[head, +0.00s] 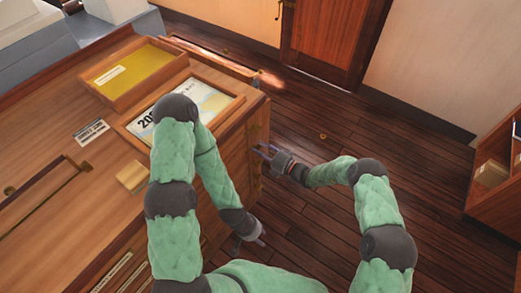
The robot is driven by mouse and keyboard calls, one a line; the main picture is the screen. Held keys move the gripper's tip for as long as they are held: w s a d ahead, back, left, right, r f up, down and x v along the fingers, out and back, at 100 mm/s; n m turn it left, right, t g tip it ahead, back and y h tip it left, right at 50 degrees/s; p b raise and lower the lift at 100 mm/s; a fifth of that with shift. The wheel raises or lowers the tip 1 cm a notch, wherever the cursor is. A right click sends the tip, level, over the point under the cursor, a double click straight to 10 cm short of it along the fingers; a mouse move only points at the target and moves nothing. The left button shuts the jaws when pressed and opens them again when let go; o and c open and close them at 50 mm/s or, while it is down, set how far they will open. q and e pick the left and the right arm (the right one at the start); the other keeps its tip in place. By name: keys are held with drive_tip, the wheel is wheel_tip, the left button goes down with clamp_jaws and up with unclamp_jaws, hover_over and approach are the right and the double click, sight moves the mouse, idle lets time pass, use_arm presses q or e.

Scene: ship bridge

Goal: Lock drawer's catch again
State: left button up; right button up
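The wooden chart cabinet (226,165) has its drawer front side facing right, partly hidden by my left arm. Small brass fittings (256,129) show on that side, but I cannot make out the catch or whether it is locked. My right gripper (262,152) is at the cabinet's front side, near the fittings. Its fingers are too small and close to the wood to tell whether they are open or touching. My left gripper (252,246) is lower, beside the cabinet front above the floor, with its fingers apart and nothing visible between them.
On the cabinet top are a yellow-lined tray (132,78), a framed calendar sheet (212,101), a small wooden block (132,177) and a label plate (91,132). A shelf unit (490,174) stands at the right.

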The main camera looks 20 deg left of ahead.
drive_tip(key=v, duration=1.2)
idle(0.3)
drive_tip(key=s+d+f+n+g+h, duration=0.3)
drive_tip(key=s+f+n+g+h, duration=0.15)
drive_tip(key=s+n, duration=0.45)
drive_tip(key=s+d+f+n+g+h, duration=0.3)
drive_tip(key=s+f+n+g, duration=0.3)
drive_tip(key=s, duration=0.6)
drive_tip(key=s+d+n+t+h, duration=0.4)
drive_tip(key=d+n, duration=0.6)
drive_tip(key=n, duration=1.2)
drive_tip(key=shift+s+d+r+n+t+h, duration=0.2)
drive_tip(key=shift+s+r+n+t+h, duration=0.2)
drive_tip(key=shift+s+h, duration=0.6)
